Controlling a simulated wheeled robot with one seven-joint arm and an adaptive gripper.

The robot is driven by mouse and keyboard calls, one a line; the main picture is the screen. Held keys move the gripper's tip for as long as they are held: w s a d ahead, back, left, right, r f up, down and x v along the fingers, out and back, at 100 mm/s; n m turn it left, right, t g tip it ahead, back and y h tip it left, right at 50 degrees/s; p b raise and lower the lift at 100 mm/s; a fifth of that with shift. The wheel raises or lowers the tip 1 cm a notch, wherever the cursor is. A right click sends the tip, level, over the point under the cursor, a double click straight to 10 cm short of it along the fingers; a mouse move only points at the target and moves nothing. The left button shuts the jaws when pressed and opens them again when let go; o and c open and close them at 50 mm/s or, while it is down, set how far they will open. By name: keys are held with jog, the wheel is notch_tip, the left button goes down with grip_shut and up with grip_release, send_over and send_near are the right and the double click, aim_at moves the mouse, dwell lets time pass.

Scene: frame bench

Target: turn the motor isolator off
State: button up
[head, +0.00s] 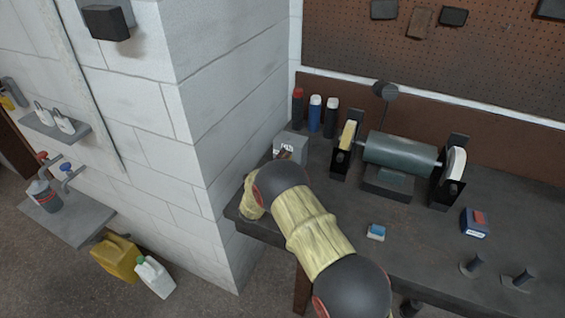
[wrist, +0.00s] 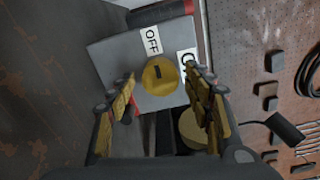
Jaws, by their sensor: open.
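The motor isolator is a grey box (head: 292,147) at the bench's left corner, close to the wall. In the wrist view the box (wrist: 115,58) fills the upper middle, with a round yellow knob (wrist: 160,84) bearing a short dark mark. A label reading OFF (wrist: 152,41) sits above the knob. A second label (wrist: 186,56) is to the right, partly hidden by a finger. I cannot tell which label the mark points to. My gripper (wrist: 160,74) is open, its fingers left and right of the knob, with gaps visible.
A bench grinder (head: 400,151) stands right of the isolator on the dark bench (head: 350,215). Red, blue and black spray cans (head: 315,114) stand behind the isolator. A white block wall (head: 195,120) is close on the left. A small blue-and-white block (head: 376,232) lies in front.

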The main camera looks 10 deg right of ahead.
jog(key=shift+s, duration=0.1)
jog(key=v, duration=1.2)
dwell(0.4)
